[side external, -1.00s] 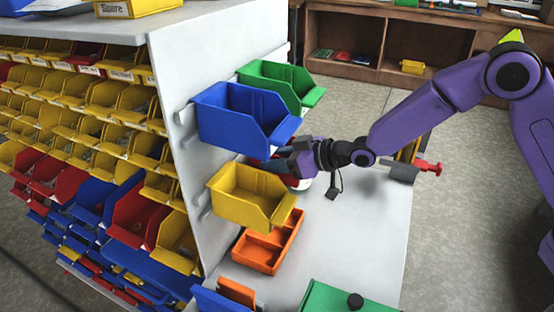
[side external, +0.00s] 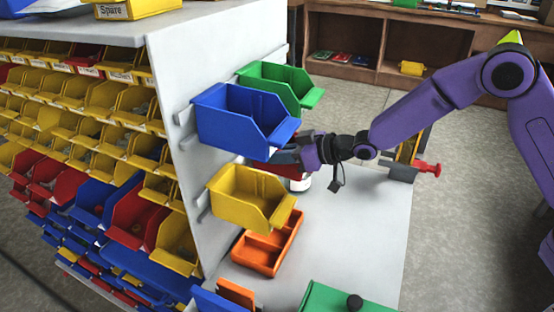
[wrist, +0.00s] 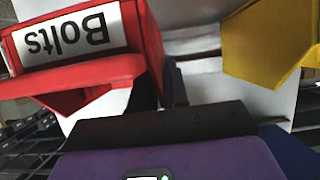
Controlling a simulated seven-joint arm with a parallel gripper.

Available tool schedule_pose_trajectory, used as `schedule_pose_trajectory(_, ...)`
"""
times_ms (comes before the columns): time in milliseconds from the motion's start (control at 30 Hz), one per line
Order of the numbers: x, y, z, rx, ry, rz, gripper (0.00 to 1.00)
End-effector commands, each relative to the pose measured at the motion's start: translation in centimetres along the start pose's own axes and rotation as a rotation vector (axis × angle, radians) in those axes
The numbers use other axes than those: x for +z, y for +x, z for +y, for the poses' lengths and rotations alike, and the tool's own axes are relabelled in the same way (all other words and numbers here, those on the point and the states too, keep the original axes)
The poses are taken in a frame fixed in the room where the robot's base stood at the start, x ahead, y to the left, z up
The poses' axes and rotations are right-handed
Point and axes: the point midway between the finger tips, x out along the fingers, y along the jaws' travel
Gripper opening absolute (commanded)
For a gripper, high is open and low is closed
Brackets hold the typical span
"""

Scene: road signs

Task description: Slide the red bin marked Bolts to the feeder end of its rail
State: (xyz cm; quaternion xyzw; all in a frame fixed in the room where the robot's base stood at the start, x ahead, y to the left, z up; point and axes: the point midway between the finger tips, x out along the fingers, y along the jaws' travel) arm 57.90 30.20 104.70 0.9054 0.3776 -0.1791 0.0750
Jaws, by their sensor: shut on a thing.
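The red bin marked Bolts (wrist: 105,70) fills the upper left of the wrist view, its white label (wrist: 70,35) upside down. In the side external view only a red part of it (side external: 268,167) shows; the blue bin and my gripper hide the rest. My gripper (side external: 285,155) reaches in from the right, below the blue bin. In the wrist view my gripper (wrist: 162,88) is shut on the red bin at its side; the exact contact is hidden. The bin's rail is mostly hidden behind the bins.
A blue bin (side external: 225,125) hangs just above, a green bin (side external: 285,75) behind it. A yellow bin (side external: 240,197) hangs nearer the camera and shows right in the wrist view (wrist: 265,45). An orange tray (side external: 252,255) and a white jar (side external: 299,184) stand on the bench.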

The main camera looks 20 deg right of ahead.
Motion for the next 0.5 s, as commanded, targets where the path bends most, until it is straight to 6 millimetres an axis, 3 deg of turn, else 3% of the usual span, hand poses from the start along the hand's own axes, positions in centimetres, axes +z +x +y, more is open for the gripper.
schedule_pose_trajectory(33,0.1,-0.1,1.2,0.012,0.007,-0.001,0.0)
schedule_pose_trajectory(500,0.3,-0.3,6.3,0.016,0.009,-0.004,0.0)
